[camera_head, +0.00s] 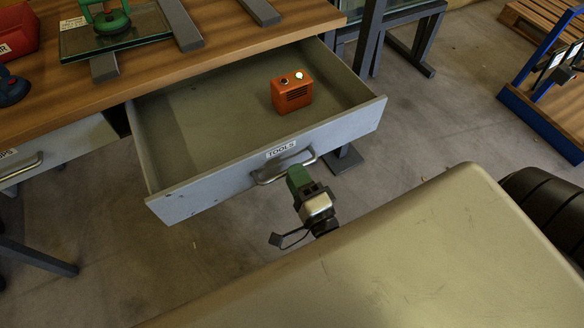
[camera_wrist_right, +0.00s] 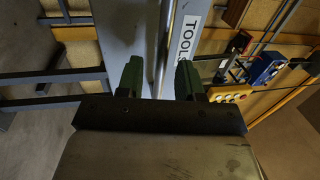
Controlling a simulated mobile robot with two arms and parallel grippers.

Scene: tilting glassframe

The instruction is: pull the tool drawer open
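The grey tool drawer (camera_head: 205,192), labelled TOOLS, stands pulled well out from under the wooden workbench (camera_head: 150,70), and its inside shows. Its metal bar handle (camera_head: 268,180) is on the front panel. My right gripper (camera_head: 298,176) is at the right part of the handle. In the right wrist view, the handle bar (camera_wrist_right: 164,50) runs between the two green fingers (camera_wrist_right: 158,80), with gaps visible beside it, so the gripper looks open around the bar. The label (camera_wrist_right: 187,37) is beside the bar there. My left gripper is not in view.
An orange box-shaped device (camera_head: 292,95) stands inside the drawer. A green suction lifter (camera_head: 110,20) and glass pane lie on the bench, near a red case (camera_head: 18,32). A second drawer (camera_head: 55,150) at left is shut. A blue-framed rack (camera_head: 540,120) stands far right.

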